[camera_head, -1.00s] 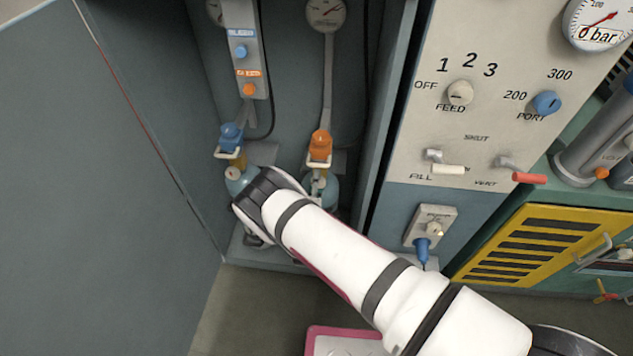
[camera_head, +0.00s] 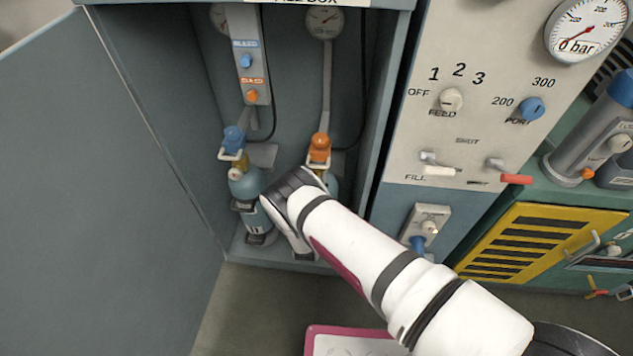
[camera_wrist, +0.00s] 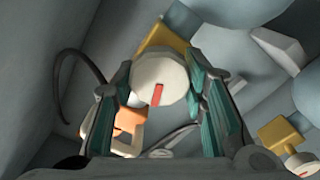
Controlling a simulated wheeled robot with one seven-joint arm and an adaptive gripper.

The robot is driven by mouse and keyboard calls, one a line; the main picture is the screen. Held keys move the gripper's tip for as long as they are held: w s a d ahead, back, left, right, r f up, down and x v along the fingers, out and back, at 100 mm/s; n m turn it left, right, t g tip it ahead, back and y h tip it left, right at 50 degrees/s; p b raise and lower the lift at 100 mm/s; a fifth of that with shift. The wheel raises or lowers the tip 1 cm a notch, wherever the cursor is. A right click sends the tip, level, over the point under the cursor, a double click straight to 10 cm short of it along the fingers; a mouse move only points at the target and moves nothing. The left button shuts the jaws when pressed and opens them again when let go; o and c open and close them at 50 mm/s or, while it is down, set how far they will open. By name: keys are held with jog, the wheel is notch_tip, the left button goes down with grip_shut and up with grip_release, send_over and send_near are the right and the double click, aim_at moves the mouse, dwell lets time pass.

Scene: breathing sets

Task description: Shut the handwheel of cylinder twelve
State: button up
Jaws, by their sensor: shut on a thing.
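In the wrist view, my gripper (camera_wrist: 160,72) has its two green-padded fingers closed on the sides of a round white handwheel (camera_wrist: 150,70) with a red mark. The wheel sits on a brass valve (camera_wrist: 165,40). An orange connector (camera_wrist: 128,122) with a pale yoke is beside it. In the head view, my gripper (camera_head: 294,188) is in front of the right cylinder (camera_head: 332,182), below its orange connector (camera_head: 319,148); its fingertips and this wheel are hidden. The left cylinder (camera_head: 245,186) has a blue connector (camera_head: 233,140) and its own handwheel (camera_head: 235,174). I cannot read the cylinder numbers.
The cabinet's open door (camera_head: 110,170) stands at left. A control panel (camera_head: 460,130) with knobs and levers is at right. In the wrist view, another handwheel (camera_wrist: 302,164) shows at lower right. A hose (camera_wrist: 68,75) curves along the left.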

jog(key=shift+s+d+m+p, duration=0.1)
jog(key=shift+m+p, duration=0.4)
jog(key=shift+m, duration=1.4)
jog(key=o, duration=1.2)
jog(key=s, duration=1.2)
jog(key=shift+a, duration=0.25)
